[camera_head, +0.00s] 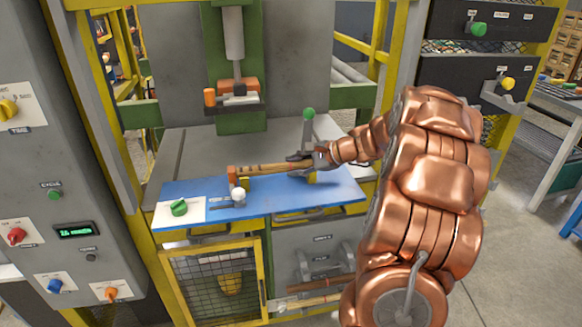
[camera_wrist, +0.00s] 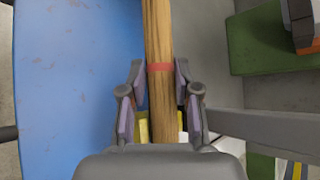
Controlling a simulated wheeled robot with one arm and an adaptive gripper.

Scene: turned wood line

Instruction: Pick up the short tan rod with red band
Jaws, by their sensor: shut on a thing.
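The tan wooden rod with a red band (camera_wrist: 158,40) runs lengthwise between the fingers of my gripper (camera_wrist: 162,95) in the wrist view. I cannot tell whether the rod still touches a support.
The blue panel (camera_head: 335,191) carries a green knob (camera_head: 179,208) and a white ball (camera_head: 238,195). A green-topped lever (camera_head: 309,114) stands just behind my gripper. A press head (camera_head: 236,95) hangs behind the panel. More rods (camera_head: 312,302) lie low in front.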

